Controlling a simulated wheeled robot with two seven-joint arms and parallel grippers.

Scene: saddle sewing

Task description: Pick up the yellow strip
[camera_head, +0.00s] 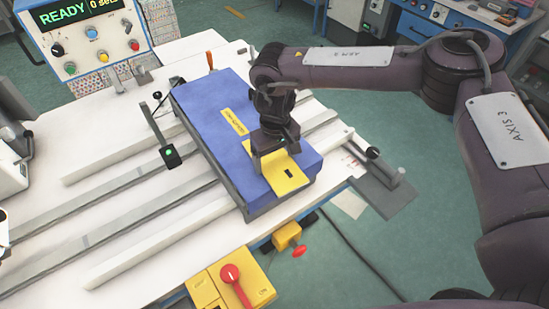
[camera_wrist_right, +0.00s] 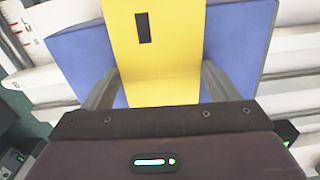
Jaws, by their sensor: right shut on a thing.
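The yellow strip (camera_head: 289,178) is a flat yellow piece with a small dark slot. It lies across the near right end of a blue block (camera_head: 210,130), its lower part hanging over the block's edge. In the right wrist view the yellow strip (camera_wrist_right: 160,55) fills the gap between my two fingers, with blue on both sides. My right gripper (camera_head: 274,156) comes down on the strip from above and is shut on it; it also shows in the right wrist view (camera_wrist_right: 156,88). The strip's far end is partly hidden by the gripper.
The blue block sits on a white table (camera_head: 120,130) with long rails. A small black clamp post (camera_head: 170,157) stands left of it. A control box (camera_head: 85,35) reads READY at the back left. A yellow switch box (camera_head: 225,285) is at the front edge.

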